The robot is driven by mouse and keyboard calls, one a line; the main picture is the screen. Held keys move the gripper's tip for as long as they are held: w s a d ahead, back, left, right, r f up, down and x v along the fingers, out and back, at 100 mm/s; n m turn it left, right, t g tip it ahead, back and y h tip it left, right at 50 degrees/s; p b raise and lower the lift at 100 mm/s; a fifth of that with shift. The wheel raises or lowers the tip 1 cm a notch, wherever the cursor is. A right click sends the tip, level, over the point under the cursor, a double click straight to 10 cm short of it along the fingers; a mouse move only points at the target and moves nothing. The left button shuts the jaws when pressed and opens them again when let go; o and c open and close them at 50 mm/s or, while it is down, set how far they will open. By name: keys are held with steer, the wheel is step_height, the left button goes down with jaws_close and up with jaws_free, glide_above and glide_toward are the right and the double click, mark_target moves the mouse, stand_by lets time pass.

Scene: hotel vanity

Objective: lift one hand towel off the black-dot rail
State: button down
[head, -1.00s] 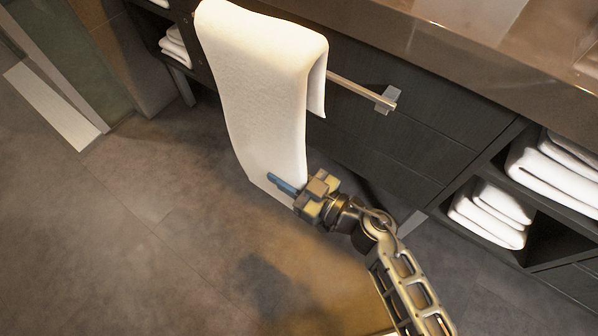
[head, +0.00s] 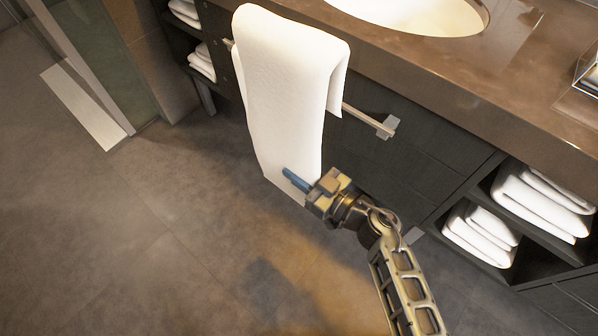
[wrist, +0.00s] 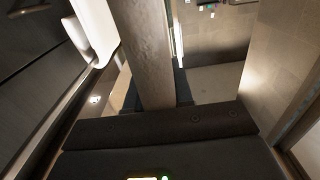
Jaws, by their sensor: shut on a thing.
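A white hand towel (head: 285,85) hangs folded over a metal rail (head: 362,116) on the dark vanity front. In the head view, my gripper (head: 297,181) is at the towel's lower right corner, with a blue finger lying across the cloth. It is shut on the bottom edge of the towel, which still drapes over the rail. The other finger is hidden. I cannot make out a black dot on the rail. The wrist view shows mostly dark surfaces and a grey upright bar, and the grip itself cannot be seen there.
A brown countertop (head: 440,75) with a white basin (head: 430,12) overhangs the rail. Folded towels (head: 540,203) fill open shelves at right, and more towels (head: 200,64) sit at upper left. The floor (head: 130,230) at left is clear.

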mark_target(298, 152)
steer(key=shift+r+p, duration=2.4)
steer(key=shift+r, duration=1.6)
steer(key=s+a+p, duration=0.2)
steer(key=s+a, duration=0.3)
steer(key=s, duration=0.1)
steer(key=shift+s, duration=0.15)
